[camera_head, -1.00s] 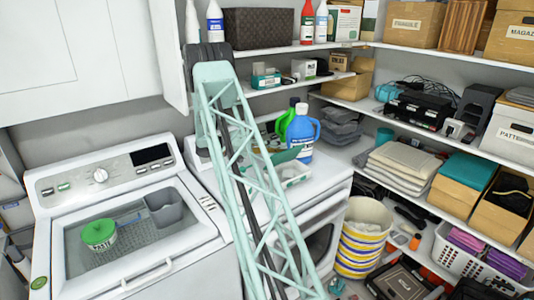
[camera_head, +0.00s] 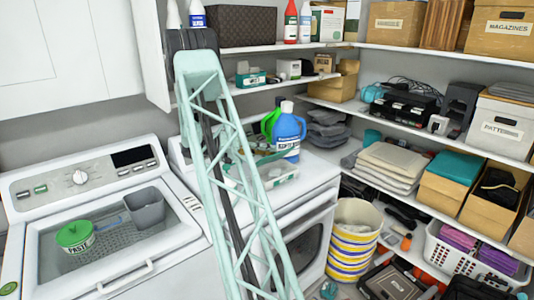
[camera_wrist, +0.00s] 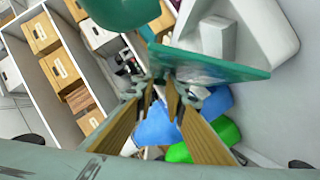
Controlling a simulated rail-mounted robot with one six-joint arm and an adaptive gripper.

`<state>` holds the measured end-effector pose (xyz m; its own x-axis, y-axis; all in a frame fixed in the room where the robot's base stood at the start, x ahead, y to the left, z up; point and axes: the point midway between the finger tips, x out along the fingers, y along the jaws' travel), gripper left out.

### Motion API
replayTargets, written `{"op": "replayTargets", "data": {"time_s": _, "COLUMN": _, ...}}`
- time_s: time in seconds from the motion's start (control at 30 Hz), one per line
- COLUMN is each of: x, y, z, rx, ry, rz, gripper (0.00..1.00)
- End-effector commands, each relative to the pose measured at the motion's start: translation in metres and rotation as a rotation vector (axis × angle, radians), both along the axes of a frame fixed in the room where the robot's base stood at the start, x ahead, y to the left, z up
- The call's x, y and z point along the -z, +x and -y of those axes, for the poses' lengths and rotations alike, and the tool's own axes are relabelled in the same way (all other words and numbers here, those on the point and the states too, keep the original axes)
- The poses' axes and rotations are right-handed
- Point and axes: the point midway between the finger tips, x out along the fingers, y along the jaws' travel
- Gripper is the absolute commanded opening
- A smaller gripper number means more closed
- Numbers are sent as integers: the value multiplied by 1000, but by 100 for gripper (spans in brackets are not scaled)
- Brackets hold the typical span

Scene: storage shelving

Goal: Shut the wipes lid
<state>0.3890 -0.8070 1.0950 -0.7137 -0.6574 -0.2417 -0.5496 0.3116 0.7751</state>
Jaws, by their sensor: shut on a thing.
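The wipes box (camera_head: 283,173) is a pale, see-through tub on top of the right-hand machine, in front of the blue jug. Its teal lid (camera_head: 270,158) stands raised at a slant above the tub. In the wrist view the lid (camera_wrist: 215,60) is a flat teal panel just beyond my fingertips. My gripper (camera_wrist: 162,88) has its two fingers closed together at the lid's near edge and appears to grip it. In the head view my arm's lattice hides most of the gripper and part of the tub.
A blue jug (camera_head: 288,132) and a green jug (camera_head: 270,122) stand close behind the tub. A washer (camera_head: 100,220) with a green-lidded container (camera_head: 74,234) is at left. Loaded shelves (camera_head: 460,152) stand at right. A striped basket (camera_head: 354,235) is on the floor.

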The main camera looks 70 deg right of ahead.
Motion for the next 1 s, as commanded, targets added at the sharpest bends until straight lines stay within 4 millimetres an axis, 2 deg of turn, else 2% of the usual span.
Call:
{"op": "replayTargets", "data": {"time_s": 0.47, "x": 1, "y": -2, "z": 0, "rx": 1, "ry": 1, "rz": -1, "gripper": 0}}
{"op": "replayTargets", "data": {"time_s": 0.5, "x": 1, "y": -2, "z": 0, "rx": 1, "ry": 1, "rz": -1, "gripper": 12}}
{"op": "replayTargets", "data": {"time_s": 0.63, "x": 1, "y": -2, "z": 0, "rx": 1, "ry": 1, "rz": -1, "gripper": 24}}
{"op": "replayTargets", "data": {"time_s": 1.0, "x": 0, "y": 0, "z": -1, "rx": 0, "ry": 0, "rz": -1, "gripper": 25}}
